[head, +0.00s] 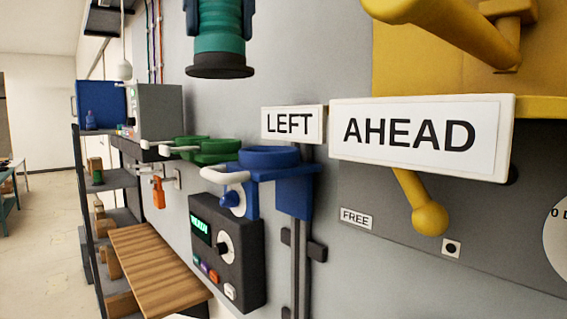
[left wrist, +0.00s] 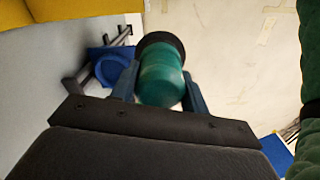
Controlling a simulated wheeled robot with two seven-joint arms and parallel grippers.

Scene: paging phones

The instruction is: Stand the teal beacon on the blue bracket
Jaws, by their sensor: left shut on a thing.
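The teal beacon (head: 220,42) hangs upright at the top of the head view, its dark round base down. My left gripper (head: 220,22) is shut on it, with one finger on each side. The left wrist view also shows the beacon (left wrist: 161,77) between the fingers. The blue bracket (head: 268,157) is on the wall below and a little to the right of the beacon in the head view, with a round ring seat on top. My right gripper is in neither view.
A green bracket (head: 212,150) is beyond the blue one, left of it in the picture. Signs reading LEFT (head: 291,124) and AHEAD (head: 415,137) stand to the right, near a yellow lever (head: 429,218). A dark control box (head: 228,250) is below.

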